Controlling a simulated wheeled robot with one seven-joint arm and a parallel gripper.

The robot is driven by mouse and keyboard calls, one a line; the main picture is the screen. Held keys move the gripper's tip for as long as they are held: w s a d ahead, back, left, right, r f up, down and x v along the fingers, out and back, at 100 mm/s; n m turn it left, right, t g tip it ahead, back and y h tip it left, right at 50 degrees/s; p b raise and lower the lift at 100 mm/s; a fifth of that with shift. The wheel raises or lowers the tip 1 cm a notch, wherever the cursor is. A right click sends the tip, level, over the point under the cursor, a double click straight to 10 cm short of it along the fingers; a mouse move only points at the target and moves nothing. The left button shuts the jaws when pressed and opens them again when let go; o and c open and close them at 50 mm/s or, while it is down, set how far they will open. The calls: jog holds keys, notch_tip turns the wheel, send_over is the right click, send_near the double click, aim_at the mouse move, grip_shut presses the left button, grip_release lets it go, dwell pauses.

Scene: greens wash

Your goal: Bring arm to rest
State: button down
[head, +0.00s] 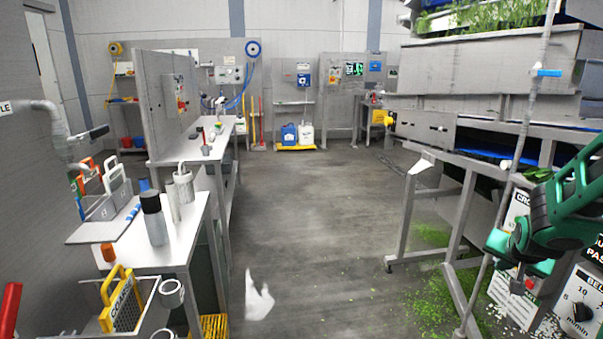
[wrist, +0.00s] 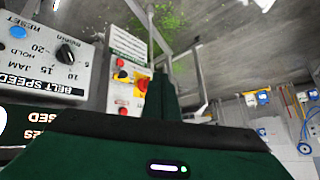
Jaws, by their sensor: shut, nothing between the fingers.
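My green and black arm (head: 565,215) is folded at the right edge of the head view, in front of the belt speed panel. In the wrist view my gripper (wrist: 160,85) has its dark green fingers together, with nothing held. The fingers point out over the floor beside a control box (wrist: 125,85) with red and yellow buttons. No contact between the fingertips and the box can be made out. In the head view I cannot clearly tell the fingers from the arm links.
The belt speed panel (wrist: 45,55) with a black dial is close on the left in the wrist view. The conveyor frame (head: 460,170) stands at right, with green scraps (head: 430,300) on the floor. A cluttered bench (head: 185,225) stands at left. The middle floor (head: 310,200) is mostly clear.

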jog(key=s+a+r+n+g+y, duration=0.1)
jog(key=s+a+g, duration=0.1)
jog(key=s+a, duration=0.3)
jog(key=s+a+r+n+g+y, duration=0.1)
jog(key=s+a, duration=0.4)
jog(key=s, duration=0.7)
jog(key=s+a+r+n+g+y, duration=0.1)
jog(key=s+a+g+y, duration=0.2)
jog(key=s, duration=0.6)
jog(key=shift+s+a+r+g, duration=0.25)
jog(key=shift+a+g, duration=0.25)
jog(key=shift+a, duration=0.5)
jog(key=shift+w, duration=0.2)
jog(key=shift+w+f, duration=0.2)
jog(key=shift+w, duration=0.3)
